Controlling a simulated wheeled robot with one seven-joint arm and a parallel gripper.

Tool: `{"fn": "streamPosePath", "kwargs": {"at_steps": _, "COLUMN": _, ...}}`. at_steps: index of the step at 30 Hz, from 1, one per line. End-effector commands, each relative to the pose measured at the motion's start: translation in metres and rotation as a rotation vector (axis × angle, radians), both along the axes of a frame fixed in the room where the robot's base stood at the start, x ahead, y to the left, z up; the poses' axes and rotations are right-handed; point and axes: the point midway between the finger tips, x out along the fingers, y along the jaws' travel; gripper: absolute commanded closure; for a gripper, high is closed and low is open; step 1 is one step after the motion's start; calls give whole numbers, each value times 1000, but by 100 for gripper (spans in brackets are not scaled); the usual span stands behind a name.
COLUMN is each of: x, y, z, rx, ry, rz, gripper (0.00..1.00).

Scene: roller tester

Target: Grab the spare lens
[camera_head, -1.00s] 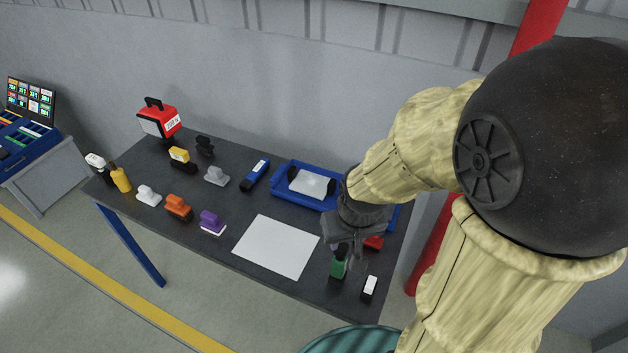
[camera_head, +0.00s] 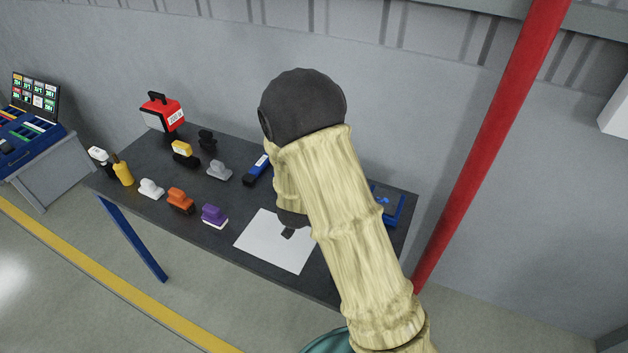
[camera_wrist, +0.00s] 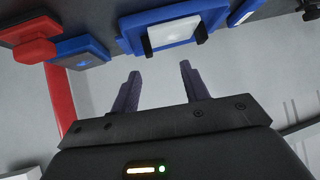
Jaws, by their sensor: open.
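No part is clearly marked as the spare lens. A pale, whitish panel with black ends (camera_wrist: 172,32) lies in a blue tray (camera_wrist: 128,40) at the top of the wrist view, and I cannot tell if it is the lens. My gripper (camera_wrist: 160,72) is open, with nothing between its two dark fingers. In the wrist view the fingertips point toward the tray and stand apart from it. In the head view my arm hides the tray, its panel and most of my gripper.
The dark table (camera_head: 240,190) carries a white sheet (camera_head: 275,240), a purple-and-white block (camera_head: 214,215), an orange block (camera_head: 181,200), a blue-and-white bar (camera_head: 257,168) and a red box (camera_head: 162,112). A blue part (camera_head: 388,203) is at right. A red pole (camera_head: 490,150) stands behind.

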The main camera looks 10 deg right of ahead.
Motion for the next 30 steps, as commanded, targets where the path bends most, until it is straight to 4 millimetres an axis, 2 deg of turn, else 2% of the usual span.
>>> {"fn": "streamPosePath", "kwargs": {"at_steps": 1, "x": 5, "y": 0, "z": -15, "rx": -42, "ry": -37, "rz": -29, "gripper": 55}}
{"fn": "streamPosePath", "kwargs": {"at_steps": 3, "x": 10, "y": -3, "z": -25, "rx": -103, "ry": -102, "rz": -79, "gripper": 55}}
{"fn": "streamPosePath", "kwargs": {"at_steps": 7, "x": 13, "y": -7, "z": -38, "rx": -210, "ry": -206, "rz": -144, "gripper": 55}}
{"fn": "streamPosePath", "kwargs": {"at_steps": 12, "x": 12, "y": -10, "z": -41, "rx": -280, "ry": -272, "rz": -181, "gripper": 55}}
{"fn": "streamPosePath", "kwargs": {"at_steps": 23, "x": 14, "y": -12, "z": -40, "rx": -282, "ry": -275, "rz": -184, "gripper": 55}}
{"fn": "streamPosePath", "kwargs": {"at_steps": 30, "x": 38, "y": -30, "z": -49, "rx": -283, "ry": -274, "rz": -187, "gripper": 55}}
